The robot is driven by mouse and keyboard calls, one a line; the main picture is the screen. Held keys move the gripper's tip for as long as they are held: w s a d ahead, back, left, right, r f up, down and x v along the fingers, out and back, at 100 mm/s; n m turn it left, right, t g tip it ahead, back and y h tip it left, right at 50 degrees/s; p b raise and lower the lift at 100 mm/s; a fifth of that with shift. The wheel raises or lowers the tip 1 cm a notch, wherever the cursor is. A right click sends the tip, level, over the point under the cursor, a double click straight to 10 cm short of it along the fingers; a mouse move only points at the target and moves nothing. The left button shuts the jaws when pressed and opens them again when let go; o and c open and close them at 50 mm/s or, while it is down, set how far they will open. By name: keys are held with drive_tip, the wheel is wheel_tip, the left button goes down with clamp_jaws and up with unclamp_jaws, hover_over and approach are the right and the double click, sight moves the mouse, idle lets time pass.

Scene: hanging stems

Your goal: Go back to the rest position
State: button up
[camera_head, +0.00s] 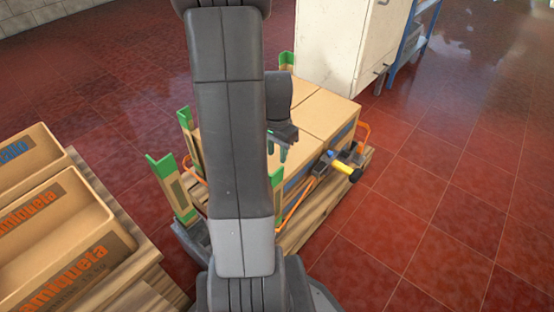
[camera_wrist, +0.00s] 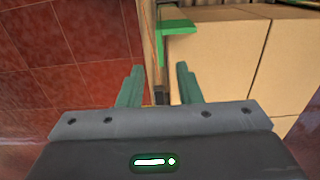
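My gripper (camera_wrist: 160,88) is open in the wrist view, its two green fingers apart with nothing between them. Past the fingers are a green-edged corner post and the side of a cardboard box (camera_wrist: 225,60). In the head view my arm stands across the middle of the picture, and my gripper (camera_head: 283,145) shows partly to its right, over the stacked boxes (camera_head: 325,108). My arm hides part of the stack. I cannot tell how far the gripper is from the boxes.
The boxes stand on a wooden pallet (camera_head: 318,225) with green corner posts (camera_head: 162,167), orange straps and a yellow-handled tool (camera_head: 342,167). Open cardboard crates (camera_head: 60,245) are at the left. A white cabinet (camera_head: 345,40) and blue frame (camera_head: 415,40) stand behind. Red tiled floor is clear at right.

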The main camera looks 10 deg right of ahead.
sight(277, 171)
drive_tip(key=shift+r+p, duration=0.35)
drive_tip(key=shift+r, duration=1.55)
wheel_tip(277, 171, down, 14)
drive_tip(key=b, duration=0.4)
drive_tip(key=shift+b, duration=0.4)
drive_tip(key=shift+r, duration=0.2)
wheel_tip(277, 171, up, 14)
drive_tip(key=p, duration=0.5)
wheel_tip(277, 171, down, 14)
drive_tip(key=b, duration=0.5)
drive_tip(key=shift+f, duration=0.25)
wheel_tip(277, 171, up, 14)
drive_tip(key=p, duration=1)
drive_tip(key=shift+p, duration=0.3)
